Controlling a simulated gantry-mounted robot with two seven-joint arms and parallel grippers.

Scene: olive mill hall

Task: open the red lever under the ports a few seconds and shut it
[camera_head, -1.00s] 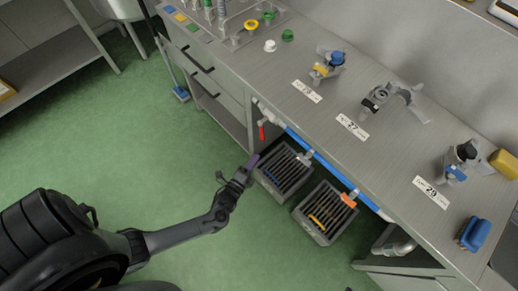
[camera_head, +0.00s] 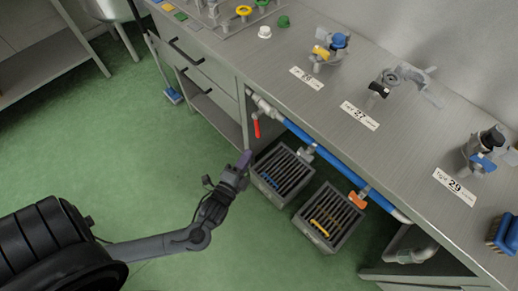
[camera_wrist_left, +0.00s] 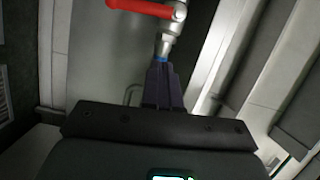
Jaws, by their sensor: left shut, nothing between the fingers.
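The red lever (camera_head: 257,128) hangs down from a valve on the pipe under the bench's front edge, left of the blue pipe. In the left wrist view the red lever (camera_wrist_left: 140,8) lies across the top, joined to a silver valve body. My left gripper (camera_head: 245,157) is shut and empty, just below the lever in the head view. Its fingertips (camera_wrist_left: 160,68) point up toward the valve in the wrist view, and I cannot tell whether they touch it. My right gripper is not in view.
A blue pipe (camera_head: 330,164) runs under the bench edge, with an orange handle (camera_head: 358,200) to the right. Two grated drain boxes stand below, a left one (camera_head: 268,188) and a right one (camera_head: 308,226). Numbered ports stand on the bench top (camera_head: 290,95). Green floor is open at left.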

